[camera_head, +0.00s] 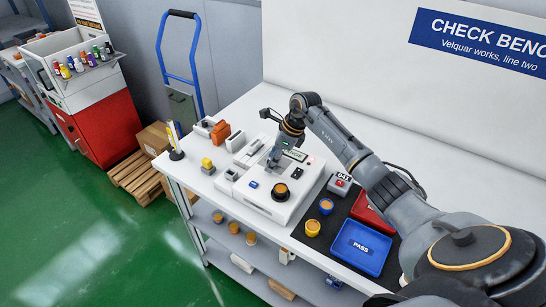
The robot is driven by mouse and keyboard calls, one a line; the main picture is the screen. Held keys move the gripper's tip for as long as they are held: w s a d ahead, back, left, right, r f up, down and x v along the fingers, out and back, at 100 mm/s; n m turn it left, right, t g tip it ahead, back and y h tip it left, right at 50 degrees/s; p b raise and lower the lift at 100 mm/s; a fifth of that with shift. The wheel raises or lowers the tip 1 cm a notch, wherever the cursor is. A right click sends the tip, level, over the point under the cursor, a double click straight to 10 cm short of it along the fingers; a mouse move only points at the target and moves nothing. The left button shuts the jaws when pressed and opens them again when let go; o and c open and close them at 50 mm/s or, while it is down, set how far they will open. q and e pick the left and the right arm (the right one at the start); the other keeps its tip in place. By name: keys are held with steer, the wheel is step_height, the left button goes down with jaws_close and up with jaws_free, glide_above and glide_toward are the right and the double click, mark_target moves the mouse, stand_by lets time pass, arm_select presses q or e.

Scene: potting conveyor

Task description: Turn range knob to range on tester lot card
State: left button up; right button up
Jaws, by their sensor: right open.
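The white tester (262,201) stands on the bench in the middle of the head view. Its dark round range knob (281,191), with an orange-brown top, is at the front of its upper face. A small display (295,155) and a blue button (253,184) are also on the tester. My right gripper (274,161) points down over the tester, behind the knob and apart from it. It is open, with nothing visible in it. The knob's pointer and scale are too small to read. I cannot make out a lot card with certainty. My left gripper is out of view.
A blue PASS tray (360,248), a partly hidden red tray (372,214), a blue round part (326,206) and a yellow one (313,228) are right of the tester. A yellow-topped box (207,166) is at left.

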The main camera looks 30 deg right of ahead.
steer(key=shift+c, duration=1)
jaws_close()
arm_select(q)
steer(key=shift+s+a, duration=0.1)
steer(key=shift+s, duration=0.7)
